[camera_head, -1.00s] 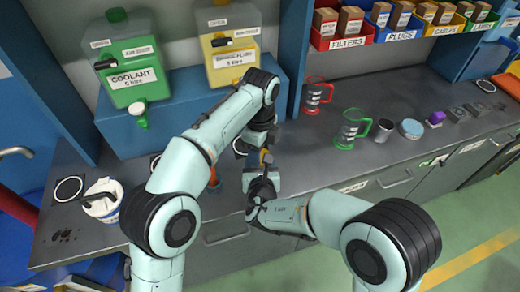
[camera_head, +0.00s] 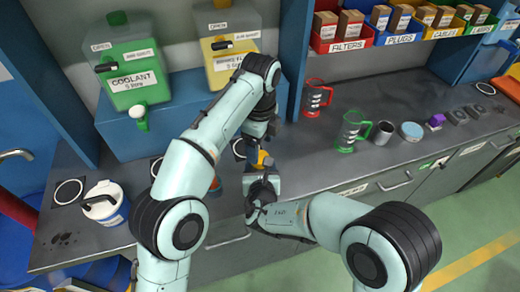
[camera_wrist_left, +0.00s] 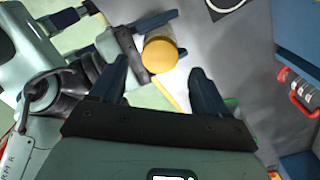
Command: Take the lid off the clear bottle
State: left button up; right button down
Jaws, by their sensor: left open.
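A round yellow lid (camera_wrist_left: 160,55) shows from above in the left wrist view, and as a small yellow patch (camera_head: 262,159) in the head view. The bottle's clear body is mostly hidden below it and behind the grippers. My right gripper (camera_head: 263,178) comes from the lower right, its dark fingers on either side of the bottle just under the lid, and appears to hold it. My left gripper (camera_head: 264,138) is open above the lid. In the left wrist view its two fingers (camera_wrist_left: 159,66) are spread and empty, with the lid beyond and between their tips.
A white-lidded tub (camera_head: 103,203) stands at the counter's left. Green coolant (camera_head: 135,75) and yellow (camera_head: 230,45) canisters stand on a blue stand behind. Red (camera_head: 316,96) and green (camera_head: 350,130) jugs and a grey cup (camera_head: 385,131) are to the right. The counter (camera_head: 330,165) is partly clear.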

aim_at(260, 157)
pick_arm(q)
jog(key=shift+r, duration=0.25)
jog(key=shift+c, duration=0.3)
jog(key=shift+w+a+r+m, duration=0.15)
jog(key=shift+r+m, duration=0.45)
jog(key=shift+m, duration=0.3)
jog(key=r+m, duration=0.2)
jog(key=shift+d+r+m, duration=0.1)
jog(key=shift+d+m, duration=0.1)
jog(key=shift+m, duration=0.2)
jog(key=shift+f, duration=3.95)
jog(key=c, duration=1.1)
jog(key=n, duration=0.3)
